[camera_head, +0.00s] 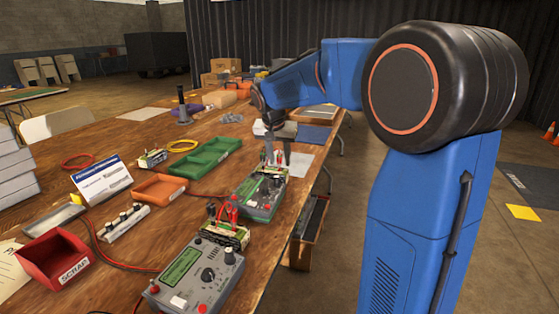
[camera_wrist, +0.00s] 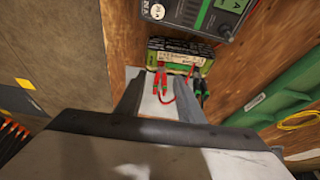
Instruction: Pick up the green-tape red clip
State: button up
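In the wrist view a red clip (camera_wrist: 161,80) with a green band stands at the near side of a green-and-black battery pack (camera_wrist: 180,52). A red wire loops beside it, and a second red tip shows to its right. Dark clips with green bands (camera_wrist: 204,90) hang at the pack's right corner. My gripper (camera_wrist: 160,98) is open, its two fingers apart on either side of the red clip's line. I cannot tell whether the fingertips reach beside the clip. In the head view my gripper (camera_head: 279,143) points down near the pack, with small red clips (camera_head: 270,158) close by.
A grey meter (camera_head: 258,196) with a green screen stands beside the pack. A nearer pack (camera_head: 226,233) with red leads and a second meter (camera_head: 194,277) follow. Green (camera_head: 206,157), orange (camera_head: 160,187) and red SCRAP bins (camera_head: 52,258) lie left. The table edge is close on the right.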

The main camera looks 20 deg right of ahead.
aim_at(279, 154)
grip_shut()
notch_tip(279, 154, up, 10)
dwell(0.6)
